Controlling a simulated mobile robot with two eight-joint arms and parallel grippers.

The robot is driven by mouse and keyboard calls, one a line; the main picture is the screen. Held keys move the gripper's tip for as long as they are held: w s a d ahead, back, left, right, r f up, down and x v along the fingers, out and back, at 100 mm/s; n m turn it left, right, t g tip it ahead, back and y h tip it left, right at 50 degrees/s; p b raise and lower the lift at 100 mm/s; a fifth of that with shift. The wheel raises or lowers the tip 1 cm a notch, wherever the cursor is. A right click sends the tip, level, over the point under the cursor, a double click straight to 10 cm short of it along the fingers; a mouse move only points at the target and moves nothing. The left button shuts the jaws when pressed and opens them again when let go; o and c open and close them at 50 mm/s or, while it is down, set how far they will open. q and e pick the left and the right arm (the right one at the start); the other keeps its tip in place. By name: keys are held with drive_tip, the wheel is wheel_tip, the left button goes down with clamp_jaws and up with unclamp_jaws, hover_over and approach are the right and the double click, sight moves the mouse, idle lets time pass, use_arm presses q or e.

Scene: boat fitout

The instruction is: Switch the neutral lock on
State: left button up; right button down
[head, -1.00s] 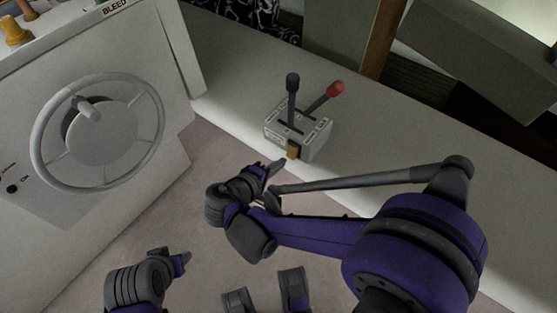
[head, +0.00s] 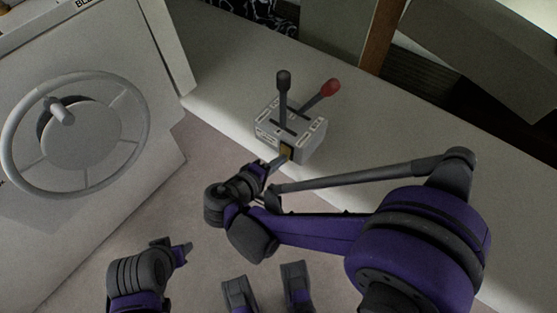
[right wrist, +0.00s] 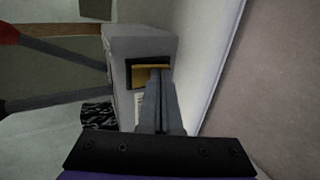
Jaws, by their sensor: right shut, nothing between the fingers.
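The grey control box (head: 309,141) sits on the white ledge, with a black-knobbed lever (head: 283,90) and a red-knobbed lever (head: 322,93) on top. A yellow switch (head: 287,151), which I take to be the neutral lock, sits in a dark recess on its near face. My right gripper (head: 281,160) is shut and empty, its tips at the switch. In the right wrist view the fingertips (right wrist: 160,75) overlap the yellow piece (right wrist: 148,77); contact is not certain. My left gripper (head: 184,251) is low in the head view, away from the box; its opening is unclear.
A white console with a grey steering wheel (head: 76,133) stands at the left. The white ledge (head: 222,68) is mostly clear around the box. A brown wooden post (head: 383,35) rises behind it.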

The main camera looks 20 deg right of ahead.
use_arm(q)
drive_tip(key=shift+f+b, duration=0.45)
drive_tip(key=shift+f, duration=0.35)
use_arm(e)
drive_tip(key=shift+w+d+f+t+h, duration=0.15)
drive_tip(key=shift+f+t+h, duration=0.15)
drive_tip(key=shift+h, duration=0.1)
use_arm(q)
drive_tip(key=shift+r+p, duration=0.65)
drive_tip(key=shift+r, duration=0.1)
use_arm(e)
drive_tip(key=shift+w+r, duration=0.1)
drive_tip(key=shift+r, duration=0.8)
use_arm(q)
drive_tip(key=shift+s+a+r, duration=0.1)
drive_tip(key=shift+a, duration=0.05)
use_arm(e)
drive_tip(key=shift+r, duration=0.1)
